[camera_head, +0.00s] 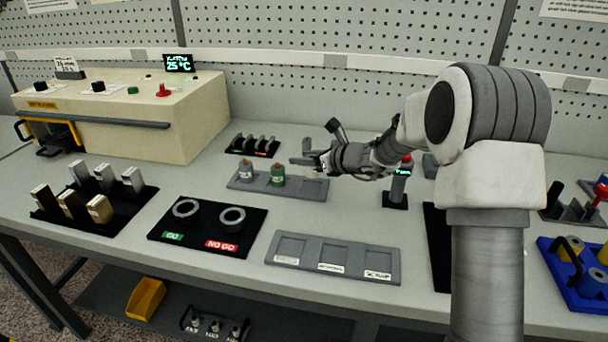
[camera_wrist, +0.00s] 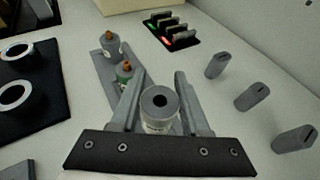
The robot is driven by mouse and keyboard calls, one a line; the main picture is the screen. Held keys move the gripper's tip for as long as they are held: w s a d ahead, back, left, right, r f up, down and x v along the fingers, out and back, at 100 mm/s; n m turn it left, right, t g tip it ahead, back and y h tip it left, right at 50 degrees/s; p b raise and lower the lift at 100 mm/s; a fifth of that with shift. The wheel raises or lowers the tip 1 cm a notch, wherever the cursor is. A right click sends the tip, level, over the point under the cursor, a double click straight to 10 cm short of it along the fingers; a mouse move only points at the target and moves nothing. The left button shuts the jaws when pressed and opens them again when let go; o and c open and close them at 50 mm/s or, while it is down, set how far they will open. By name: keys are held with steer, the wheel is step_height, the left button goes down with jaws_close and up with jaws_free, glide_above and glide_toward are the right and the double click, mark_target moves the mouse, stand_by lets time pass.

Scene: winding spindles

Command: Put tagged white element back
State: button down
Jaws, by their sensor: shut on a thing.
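My gripper (camera_head: 308,160) is at the middle of the bench, over the right end of a grey tray (camera_head: 242,186). In the wrist view its fingers (camera_wrist: 160,97) are shut on a pale cylinder (camera_wrist: 159,124) with a grey top and a dark central hole. Its lower side looks white with a label, too small to read. In the head view my gripper hides it. A grey element (camera_head: 246,172) and a green element (camera_head: 278,178) stand upright at the tray's left. Both also show beyond the fingers in the wrist view. I cannot tell whether the held cylinder touches the tray.
A black GO / NO GO board (camera_head: 208,222) with two rings lies front left of the tray. A grey three-pocket tray (camera_head: 333,255) lies in front, its pockets empty. A rack of dark plates (camera_head: 253,146) stands behind. Three grey posts (camera_wrist: 250,96) stand right in the wrist view.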

mark_target(304, 183)
steer(key=shift+a+f+b, duration=0.1)
steer(key=shift+f+b, duration=0.45)
steer(key=shift+f, duration=1.5)
steer(key=shift+f, duration=0.1)
steer(key=c, duration=0.7)
jaws_free()
